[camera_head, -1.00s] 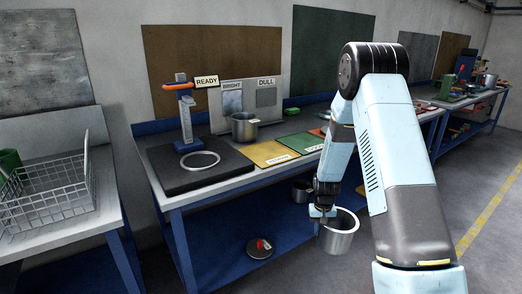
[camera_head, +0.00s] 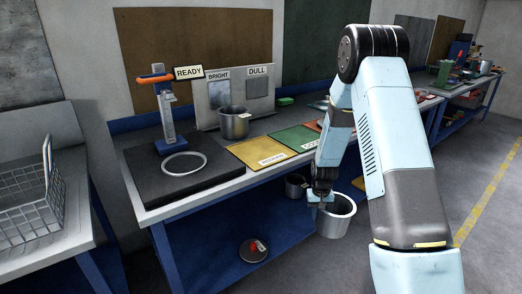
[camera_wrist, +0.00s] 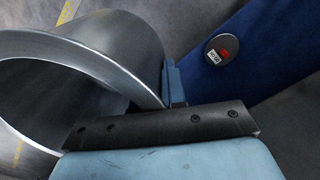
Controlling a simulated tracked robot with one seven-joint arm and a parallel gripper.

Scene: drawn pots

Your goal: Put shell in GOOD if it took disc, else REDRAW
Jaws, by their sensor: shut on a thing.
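My gripper (camera_head: 320,198) is shut on the rim of a grey metal shell (camera_head: 338,222), an open pot held in front of the bench's edge. In the wrist view, the shell (camera_wrist: 120,45) lies with its mouth to the left and its rim at my gripper's jaws.
Another metal pot (camera_head: 234,125) stands before the BRIGHT and DULL panels. A wire basket (camera_head: 30,215) is left.

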